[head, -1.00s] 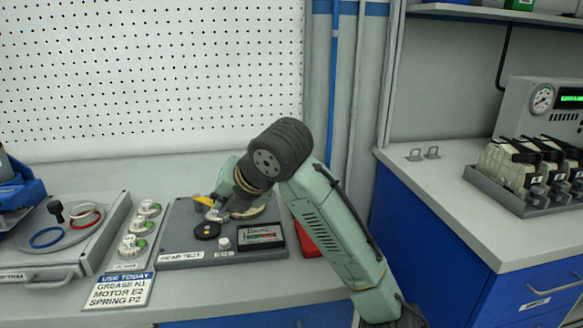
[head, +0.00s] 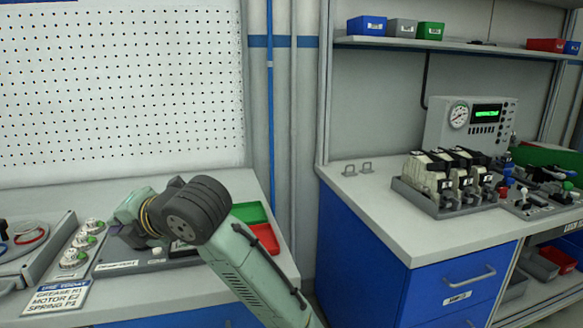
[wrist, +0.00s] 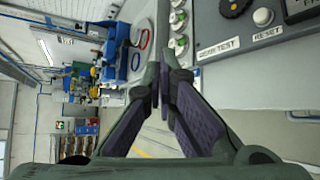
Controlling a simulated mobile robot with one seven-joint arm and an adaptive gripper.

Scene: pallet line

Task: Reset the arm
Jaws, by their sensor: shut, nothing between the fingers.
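My gripper shows in the wrist view (wrist: 160,95), its two dark fingers meeting at the tips with nothing between them. In the wrist view the test panel (wrist: 240,60) lies at the upper right, with a black knob (wrist: 233,6) and a white reset button (wrist: 263,17). The fingers appear apart from it.
The right bench (head: 385,215) holds a grey tray of units (head: 425,203) and a gauge box (head: 470,125). A floor gap separates the benches.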

